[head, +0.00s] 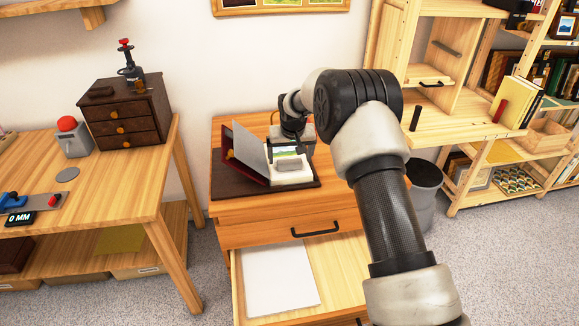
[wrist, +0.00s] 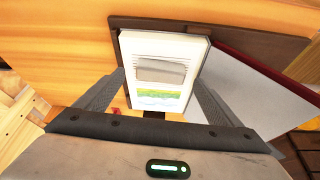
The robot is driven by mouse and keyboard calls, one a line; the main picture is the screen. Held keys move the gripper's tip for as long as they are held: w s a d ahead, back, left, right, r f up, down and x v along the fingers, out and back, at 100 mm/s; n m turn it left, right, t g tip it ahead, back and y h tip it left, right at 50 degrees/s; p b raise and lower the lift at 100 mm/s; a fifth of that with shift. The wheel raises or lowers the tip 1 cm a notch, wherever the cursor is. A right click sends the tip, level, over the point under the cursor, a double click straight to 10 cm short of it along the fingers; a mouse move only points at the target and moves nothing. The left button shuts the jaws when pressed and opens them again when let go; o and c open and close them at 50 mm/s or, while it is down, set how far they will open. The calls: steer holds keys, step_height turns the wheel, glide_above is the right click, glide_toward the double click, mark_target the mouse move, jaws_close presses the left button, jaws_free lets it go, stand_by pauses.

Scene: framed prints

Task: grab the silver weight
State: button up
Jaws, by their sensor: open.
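The silver weight (head: 288,164) is a small grey block lying on a white printed page (head: 292,178) on top of the wooden drawer cabinet. In the wrist view the weight (wrist: 160,70) lies on the page above a green and yellow printed picture. My gripper (head: 288,152) is above the page, with its body partly hiding the far side. In the wrist view my gripper (wrist: 156,78) is open, one finger on each side of the page and weight, with nothing held. I cannot tell the exact height of the fingertips above the weight.
A red-edged folder cover (head: 250,152) stands tilted open just left of the page, on a dark board (head: 228,185). The cabinet's lower drawer (head: 280,278) is pulled out with a white sheet in it. A workbench (head: 110,175) is left; shelves (head: 470,120) are right.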

steer(key=shift+x, duration=1.1)
steer(key=shift+w+r, duration=0.1)
steer(key=c, duration=1.4)
